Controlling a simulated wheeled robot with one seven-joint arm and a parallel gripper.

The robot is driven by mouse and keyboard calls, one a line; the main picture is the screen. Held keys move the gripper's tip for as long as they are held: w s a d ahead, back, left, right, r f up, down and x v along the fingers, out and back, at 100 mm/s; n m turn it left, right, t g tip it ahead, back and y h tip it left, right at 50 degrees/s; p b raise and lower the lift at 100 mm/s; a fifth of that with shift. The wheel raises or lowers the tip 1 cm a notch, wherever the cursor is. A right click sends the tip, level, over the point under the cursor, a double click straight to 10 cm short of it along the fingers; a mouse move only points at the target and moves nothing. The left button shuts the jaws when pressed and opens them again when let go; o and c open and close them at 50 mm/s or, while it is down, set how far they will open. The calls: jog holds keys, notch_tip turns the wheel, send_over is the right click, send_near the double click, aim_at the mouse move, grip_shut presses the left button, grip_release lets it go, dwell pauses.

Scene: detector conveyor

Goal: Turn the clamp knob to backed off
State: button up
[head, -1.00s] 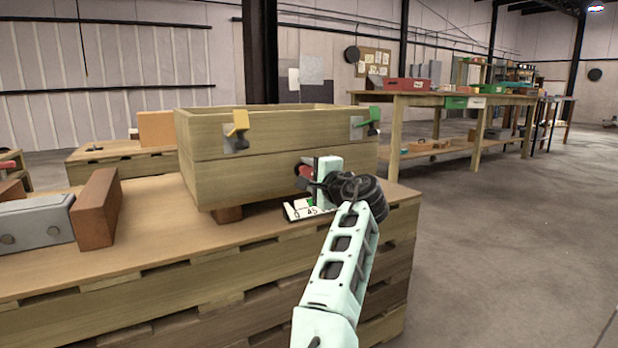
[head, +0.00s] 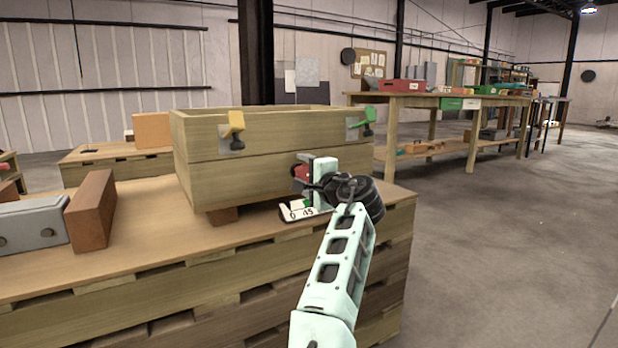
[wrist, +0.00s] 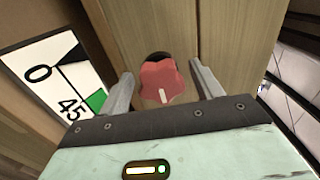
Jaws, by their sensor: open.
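The clamp knob (wrist: 162,82) is a red lobed knob with a white mark, on the front of the wooden box (head: 235,180). In the wrist view my gripper (wrist: 165,84) is open, with one finger on each side of the knob and a gap to each. The knob's white mark points toward the bottom of the picture. A white dial card (wrist: 55,85) with 0, 45, a black wedge and a green patch lies left of the knob. In the head view the knob (head: 300,172) is partly hidden by my gripper.
The box carries a yellow latch (head: 236,124) and a green latch (head: 368,116). It stands on a wooden pallet bench (head: 150,237). A brown block (head: 90,212) and a grey case (head: 32,226) lie to the left. Open floor (head: 500,230) is to the right.

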jog(key=p+v, duration=0.6)
jog(key=v, duration=1.1)
jog(key=shift+d, duration=0.2)
jog(key=shift+s, duration=0.1)
